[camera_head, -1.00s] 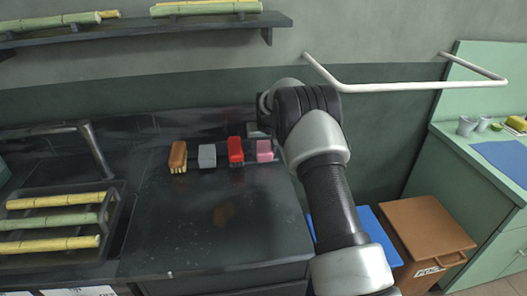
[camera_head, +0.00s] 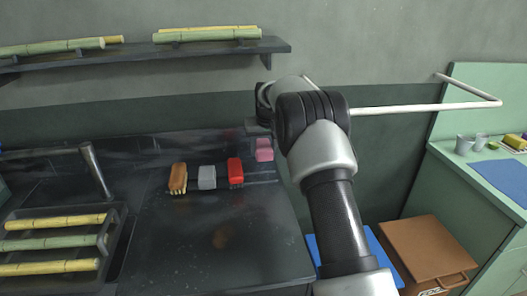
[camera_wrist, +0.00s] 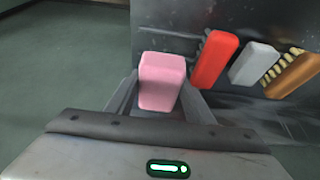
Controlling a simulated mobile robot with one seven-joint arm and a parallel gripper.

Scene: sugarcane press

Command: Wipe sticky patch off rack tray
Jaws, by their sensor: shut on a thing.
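My gripper (camera_wrist: 158,98) is shut on a pink sponge-like block (camera_wrist: 161,72), held between its two fingers. In the head view the pink block (camera_head: 264,150) hangs at the back right of the dark worktop (camera_head: 170,235), above the row of cleaning things; my arm hides most of the gripper there. A faint brownish patch (camera_head: 221,239) shows on the worktop, left of my arm; I cannot tell whether it is sticky or a reflection. A dark rack tray (camera_head: 116,222) with green and yellow canes stands at the left.
A red brush (camera_head: 235,171), a grey block (camera_head: 207,178) and a brown brush (camera_head: 178,178) stand at the back of the worktop. A shelf (camera_head: 140,51) with canes hangs above. A white rail (camera_head: 420,108) runs at the right. The worktop's middle is clear.

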